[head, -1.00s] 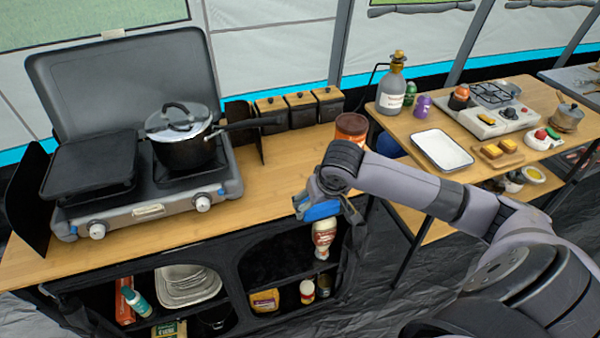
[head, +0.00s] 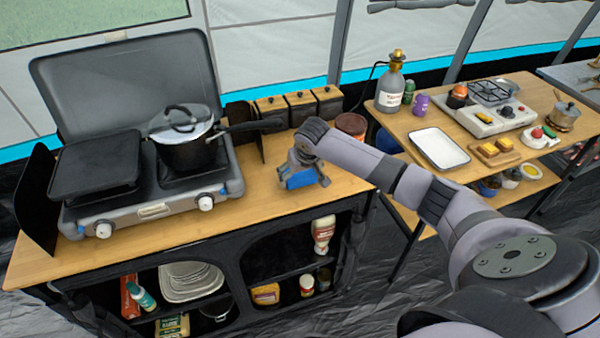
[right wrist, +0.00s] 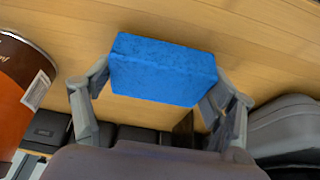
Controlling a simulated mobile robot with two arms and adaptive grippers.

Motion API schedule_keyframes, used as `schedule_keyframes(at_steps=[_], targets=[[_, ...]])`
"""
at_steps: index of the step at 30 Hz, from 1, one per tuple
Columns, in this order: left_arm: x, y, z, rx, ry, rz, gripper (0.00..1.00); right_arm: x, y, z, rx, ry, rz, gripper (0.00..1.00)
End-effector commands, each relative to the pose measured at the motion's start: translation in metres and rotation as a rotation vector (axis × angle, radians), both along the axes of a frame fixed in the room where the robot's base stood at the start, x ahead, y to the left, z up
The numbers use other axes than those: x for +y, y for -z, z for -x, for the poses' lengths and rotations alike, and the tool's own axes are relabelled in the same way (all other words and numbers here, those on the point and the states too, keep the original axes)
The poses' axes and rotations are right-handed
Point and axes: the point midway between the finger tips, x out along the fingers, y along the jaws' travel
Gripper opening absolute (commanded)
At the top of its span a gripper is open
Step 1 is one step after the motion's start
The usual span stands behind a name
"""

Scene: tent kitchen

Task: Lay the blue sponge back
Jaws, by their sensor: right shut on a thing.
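The blue sponge (right wrist: 163,70) is between the two fingers of my right gripper (right wrist: 160,88) in the right wrist view, with the wooden counter behind it. In the head view my right gripper (head: 302,180) is shut on the sponge (head: 300,179), at the right part of the wooden counter (head: 250,190). The sponge is low over the counter or touching it; I cannot tell which. The gripper partly covers the sponge in the head view. My left gripper is not in view.
A camp stove (head: 150,205) with a pot (head: 187,150) stands left on the counter. Wooden-lidded boxes (head: 300,106) and a brown canister (head: 350,126) stand behind the gripper. Shelves below hold plates (head: 190,281) and bottles. A second table (head: 470,150) stands to the right. The counter's front middle is clear.

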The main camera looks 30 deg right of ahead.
Motion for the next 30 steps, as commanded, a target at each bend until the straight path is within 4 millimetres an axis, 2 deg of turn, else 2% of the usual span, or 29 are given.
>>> schedule_keyframes(at_steps=[12,13,21,30], targets=[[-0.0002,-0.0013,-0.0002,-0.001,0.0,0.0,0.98,0.0003,0.0079,0.0005,0.001,0.001,-0.002,0.61],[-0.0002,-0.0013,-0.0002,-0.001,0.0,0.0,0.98,0.0003,0.0082,0.0004,0.0,0.001,-0.001,0.79],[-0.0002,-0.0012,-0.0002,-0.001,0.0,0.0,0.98,0.0,0.0076,0.0004,0.0,0.001,0.0,0.97],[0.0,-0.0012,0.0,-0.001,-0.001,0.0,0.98,-0.0001,0.0074,0.0003,0.0,0.001,0.0,0.98]])
